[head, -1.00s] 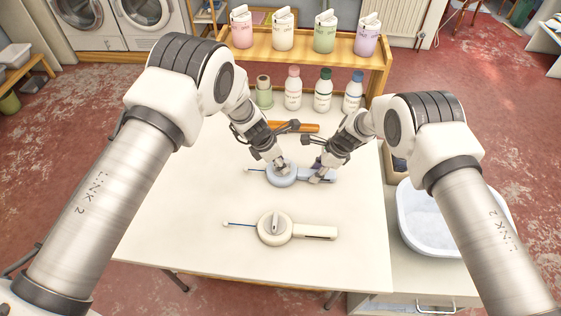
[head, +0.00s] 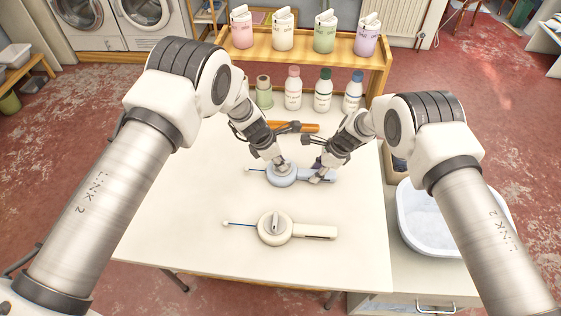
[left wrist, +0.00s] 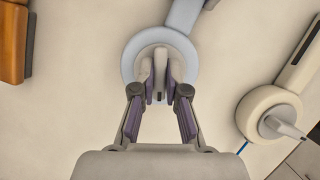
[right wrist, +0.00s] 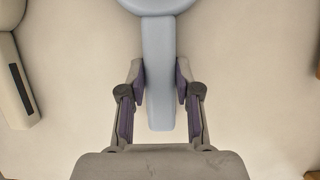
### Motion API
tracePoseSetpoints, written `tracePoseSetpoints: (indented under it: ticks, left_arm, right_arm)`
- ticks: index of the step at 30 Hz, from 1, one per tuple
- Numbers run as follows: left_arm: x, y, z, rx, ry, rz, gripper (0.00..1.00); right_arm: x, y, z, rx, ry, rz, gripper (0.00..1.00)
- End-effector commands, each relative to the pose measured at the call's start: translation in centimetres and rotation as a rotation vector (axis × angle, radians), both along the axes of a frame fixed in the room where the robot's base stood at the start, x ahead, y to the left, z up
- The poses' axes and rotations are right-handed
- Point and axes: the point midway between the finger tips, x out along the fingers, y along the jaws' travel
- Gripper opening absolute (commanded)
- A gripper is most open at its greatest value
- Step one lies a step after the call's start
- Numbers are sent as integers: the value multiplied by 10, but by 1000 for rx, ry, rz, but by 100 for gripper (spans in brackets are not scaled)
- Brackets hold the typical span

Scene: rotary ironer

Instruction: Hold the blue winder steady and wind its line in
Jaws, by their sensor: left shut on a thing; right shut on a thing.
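The blue winder (head: 273,181) lies flat on the table, its round body left and its handle right. A short line with a pale tip (head: 247,170) sticks out at its left. My left gripper (head: 282,165) is over the round body, shut on the grey winding knob (left wrist: 160,65); the blue rim (left wrist: 131,62) shows around it. My right gripper (head: 318,174) is shut across the straight handle (right wrist: 158,75), with one finger on each side. The fingers partly hide the knob and handle in the head view.
A cream winder (head: 272,238) with a blue line lies nearer the front. An orange bar-like object (head: 300,127) and several bottles (head: 293,90) stand or lie behind the arms. A white basin (head: 408,235) is at the right. The table's left front is clear.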

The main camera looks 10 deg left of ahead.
Motion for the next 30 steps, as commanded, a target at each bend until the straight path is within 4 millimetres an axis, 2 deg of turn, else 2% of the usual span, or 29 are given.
tracePoseSetpoints:
  ticks: [30]
  left_arm:
    - [5, -1, 0, 0, -2, -922, 0]
  right_arm:
    - [0, 1, 0, 1, 1, 1, 0]
